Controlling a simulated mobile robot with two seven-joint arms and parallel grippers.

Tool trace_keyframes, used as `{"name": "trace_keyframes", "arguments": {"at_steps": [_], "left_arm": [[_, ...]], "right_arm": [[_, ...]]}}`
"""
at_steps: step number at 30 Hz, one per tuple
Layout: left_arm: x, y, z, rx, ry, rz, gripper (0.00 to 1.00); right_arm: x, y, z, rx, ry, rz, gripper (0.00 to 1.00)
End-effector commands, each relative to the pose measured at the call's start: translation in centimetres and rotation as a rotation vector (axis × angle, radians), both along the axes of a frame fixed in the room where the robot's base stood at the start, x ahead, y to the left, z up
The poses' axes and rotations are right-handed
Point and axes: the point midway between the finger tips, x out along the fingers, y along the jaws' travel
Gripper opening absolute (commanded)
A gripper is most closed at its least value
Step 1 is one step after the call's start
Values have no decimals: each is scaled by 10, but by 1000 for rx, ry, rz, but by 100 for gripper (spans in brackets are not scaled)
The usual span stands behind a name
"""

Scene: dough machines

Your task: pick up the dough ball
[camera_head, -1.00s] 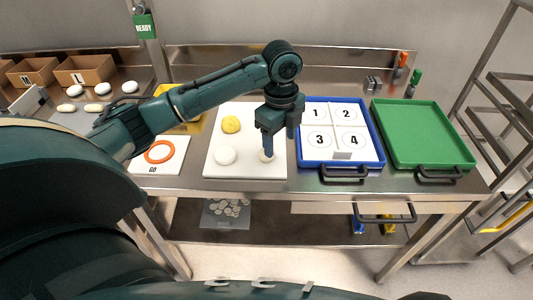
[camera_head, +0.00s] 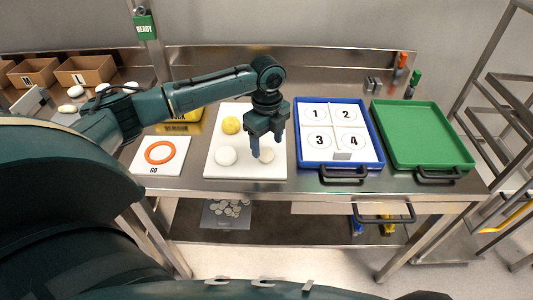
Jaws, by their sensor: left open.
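A pale cream dough ball (camera_head: 267,156) lies at the front right of a white board (camera_head: 213,172) on the steel table. A whiter dough ball (camera_head: 226,156) lies at the board's front left, and a yellow one (camera_head: 231,125) lies behind it. My left gripper (camera_head: 267,149) points down at the cream ball. It is open, with its fingers apart and the ball showing between and below them. One finger hides part of the ball's left side; I cannot tell whether it touches. My right gripper is not in view.
Right of the board stand a blue tray (camera_head: 300,150) with numbered circles and a green tray (camera_head: 420,135), both with dark front handles. Left is a white GO card (camera_head: 140,168) with an orange ring (camera_head: 160,152). Cardboard boxes (camera_head: 85,70) and more dough pieces lie at the far left.

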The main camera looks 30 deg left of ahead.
Motion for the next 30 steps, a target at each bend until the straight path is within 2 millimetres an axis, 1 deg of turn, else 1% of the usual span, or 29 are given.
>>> {"name": "trace_keyframes", "arguments": {"at_steps": [3,6,9,15,30], "left_arm": [[-1,1,-19,0,3,0,61],[-1,2,-30,2,3,-1,61],[-1,2,-35,1,1,-1,61],[-1,2,-35,1,1,-1,61],[-1,2,-34,1,0,-1,21]], "right_arm": [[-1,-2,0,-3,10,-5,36],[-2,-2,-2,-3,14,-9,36],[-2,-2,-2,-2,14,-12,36],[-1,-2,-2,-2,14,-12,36],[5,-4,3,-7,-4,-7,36]]}}
